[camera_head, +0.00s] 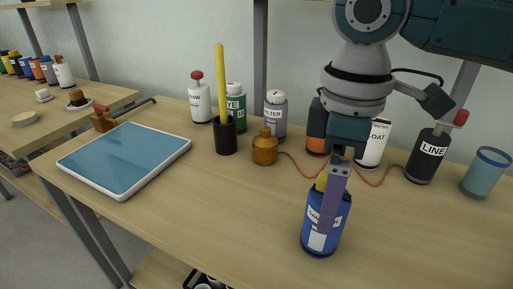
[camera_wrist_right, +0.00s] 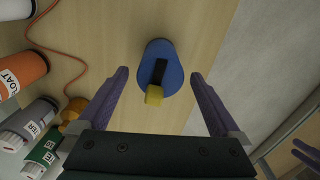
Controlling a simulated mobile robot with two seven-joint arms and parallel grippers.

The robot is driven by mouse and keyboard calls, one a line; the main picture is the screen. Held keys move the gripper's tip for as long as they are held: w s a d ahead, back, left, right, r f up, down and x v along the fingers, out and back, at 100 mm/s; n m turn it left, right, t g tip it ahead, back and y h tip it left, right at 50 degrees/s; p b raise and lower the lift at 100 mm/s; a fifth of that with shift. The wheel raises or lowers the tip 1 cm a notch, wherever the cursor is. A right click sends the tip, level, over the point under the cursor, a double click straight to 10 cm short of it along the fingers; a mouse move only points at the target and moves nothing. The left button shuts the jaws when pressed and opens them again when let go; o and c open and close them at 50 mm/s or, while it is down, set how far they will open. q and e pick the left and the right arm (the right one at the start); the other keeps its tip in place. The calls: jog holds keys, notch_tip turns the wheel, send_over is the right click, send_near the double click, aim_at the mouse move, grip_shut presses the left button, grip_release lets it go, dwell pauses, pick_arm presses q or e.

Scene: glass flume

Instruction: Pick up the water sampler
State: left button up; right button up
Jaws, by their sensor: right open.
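A blue cylinder (camera_head: 312,238) with a white label and a yellow top piece stands upright near the table's front edge in the head view; it appears to be the water sampler, though its label is partly covered. In the right wrist view its blue top (camera_wrist_right: 150,52), black strip and yellow piece show. My right gripper (camera_head: 328,222) reaches down over it with purple fingers. In the right wrist view the open fingers (camera_wrist_right: 159,74) lie on either side of it, with gaps on both sides. Purple fingers, apparently my left gripper (camera_wrist_right: 305,150), show at that view's right edge, too small to judge.
Behind stand a brown bulb (camera_head: 265,149) with an orange cord, a black cup (camera_head: 225,137) with a yellow rod, and several labelled bottles, including a black one (camera_head: 426,158). A blue-topped tray (camera_head: 126,158) lies left. The table's front middle is mostly clear.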

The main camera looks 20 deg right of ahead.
notch_tip(320, 180, down, 5)
jog(key=shift+r+b, duration=0.1)
jog(key=shift+b, duration=0.25)
jog(key=shift+c, duration=0.2)
jog(key=c, duration=1.4)
jog(key=shift+r, duration=0.15)
jog(key=shift+c, duration=0.2)
